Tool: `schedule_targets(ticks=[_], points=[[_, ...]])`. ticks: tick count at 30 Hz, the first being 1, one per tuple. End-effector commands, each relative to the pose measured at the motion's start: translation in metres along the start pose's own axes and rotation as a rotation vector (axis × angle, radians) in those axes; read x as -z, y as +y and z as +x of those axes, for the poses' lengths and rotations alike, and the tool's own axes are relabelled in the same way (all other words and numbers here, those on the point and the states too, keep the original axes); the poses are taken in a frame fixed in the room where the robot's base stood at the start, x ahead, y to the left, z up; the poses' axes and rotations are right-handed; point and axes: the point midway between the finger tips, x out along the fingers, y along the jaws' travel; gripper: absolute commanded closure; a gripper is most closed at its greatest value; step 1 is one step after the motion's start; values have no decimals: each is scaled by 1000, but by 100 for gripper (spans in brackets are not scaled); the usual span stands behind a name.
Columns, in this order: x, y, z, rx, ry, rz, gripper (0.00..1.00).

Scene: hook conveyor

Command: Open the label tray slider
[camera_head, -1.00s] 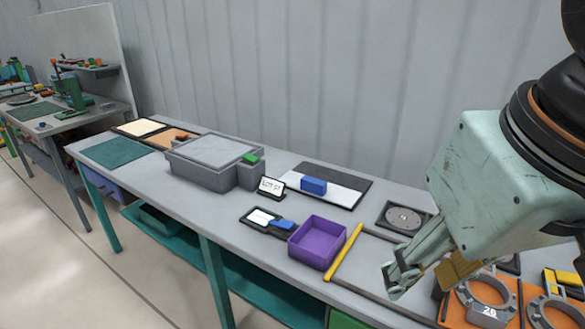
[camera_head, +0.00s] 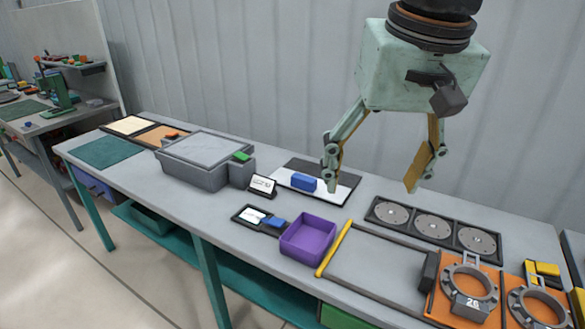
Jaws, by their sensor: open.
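A small dark tray (camera_head: 243,218) with white labels (camera_head: 254,216) lies near the front edge of the bench, left of the purple bin. A blue block (camera_head: 273,222) sits at its right end; I take this for the label tray and its slider, though no marking confirms it. My gripper (camera_head: 373,186) is open and empty, with its fingers spread wide and pointing down. It hangs above the back half of the bench, to the right of the label tray and apart from it.
The purple bin (camera_head: 308,240) stands right beside the label tray, with a yellow bar (camera_head: 334,248) to its right. Behind are a small sign (camera_head: 262,186), a blue block (camera_head: 303,181) on a black-and-white board and a grey lidded box (camera_head: 195,174). Round discs (camera_head: 433,228) and orange fixtures (camera_head: 466,296) lie right.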

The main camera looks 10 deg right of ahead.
Motion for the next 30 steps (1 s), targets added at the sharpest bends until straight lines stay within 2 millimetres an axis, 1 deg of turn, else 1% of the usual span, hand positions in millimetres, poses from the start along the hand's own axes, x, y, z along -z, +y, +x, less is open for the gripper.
schedule_targets(ticks=[1, 3, 14, 23, 30], points=[[12, -2, -1, -1, -6, 9, 30], [26, -4, -1, -2, -12, 22, 30], [96, -14, 8, -8, -44, 89, 30], [153, -22, 23, -15, -70, 145, 30], [196, -29, 41, -22, -91, 188, 30]])
